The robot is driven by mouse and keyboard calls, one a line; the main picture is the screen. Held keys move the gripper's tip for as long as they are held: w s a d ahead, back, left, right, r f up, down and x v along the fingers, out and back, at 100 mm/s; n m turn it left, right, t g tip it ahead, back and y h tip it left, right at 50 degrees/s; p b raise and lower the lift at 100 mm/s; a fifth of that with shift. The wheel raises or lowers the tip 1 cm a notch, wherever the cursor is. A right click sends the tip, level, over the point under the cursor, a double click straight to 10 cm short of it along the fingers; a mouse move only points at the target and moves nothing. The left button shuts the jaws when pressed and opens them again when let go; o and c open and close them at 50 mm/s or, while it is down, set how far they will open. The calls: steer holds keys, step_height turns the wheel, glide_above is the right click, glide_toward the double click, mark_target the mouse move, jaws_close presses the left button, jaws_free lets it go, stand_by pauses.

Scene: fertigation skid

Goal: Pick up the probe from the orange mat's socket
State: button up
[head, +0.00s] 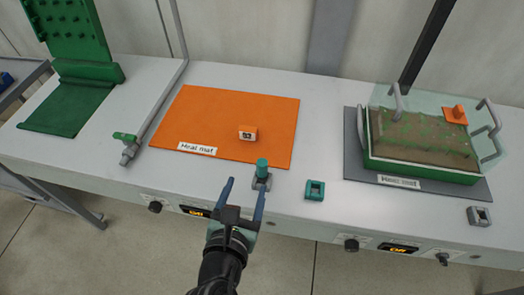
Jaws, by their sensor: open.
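The orange mat (215,115) lies flat on the white bench, with a label on its front edge. A green-topped upright piece, seemingly the probe (262,167), stands in a small grey socket (261,183) just off the mat's front right edge. My gripper (246,187) is open and empty at the bench's front edge. Its two blue fingers point toward the bench, just left of and in front of the probe. The right finger overlaps the socket in the picture; I cannot tell whether they touch. The probe's lower part is hidden in the socket.
An empty green socket (315,190) and a grey socket (479,215) stand farther right. A soil tray (425,173) under a clear cover is at right. A metal rod (160,105) is left.

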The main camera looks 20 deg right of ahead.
mark_target(261, 167)
steer(key=shift+n+g, duration=0.3)
steer(key=shift+n, duration=0.5)
steer(key=x, duration=0.4)
steer(key=s+f+x, duration=0.1)
steer(key=x, duration=0.1)
steer(key=shift+w+d, duration=0.1)
steer(key=shift+d, duration=0.35)
steer(key=shift+x, duration=3)
steer(key=shift+d+r, duration=0.1)
steer(key=shift+r, duration=0.05)
jaws_close()
